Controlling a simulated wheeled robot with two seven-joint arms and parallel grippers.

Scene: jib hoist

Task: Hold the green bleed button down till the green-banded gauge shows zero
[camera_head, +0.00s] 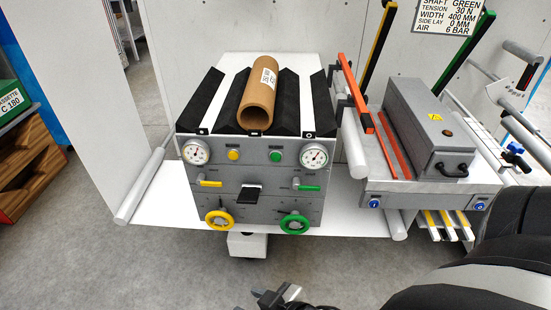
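The green bleed button (276,156) is on the upper part of the grey panel (255,172), just left of the right-hand round gauge (314,155). That gauge sits on the green side; its band colour and needle reading are too small to tell. Nothing touches the button. A dark gripper (276,296), apparently my right one, is partly visible at the bottom edge, well below and apart from the panel. Its fingers are cut off and unclear. My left gripper is not in view.
A yellow button (233,154), left gauge (196,152), yellow lever (210,183), green lever (309,187), yellow handwheel (219,221) and green handwheel (294,223) share the panel. A brown cardboard roll (258,99) lies above. A grey machine (425,130) stands right. Floor in front is clear.

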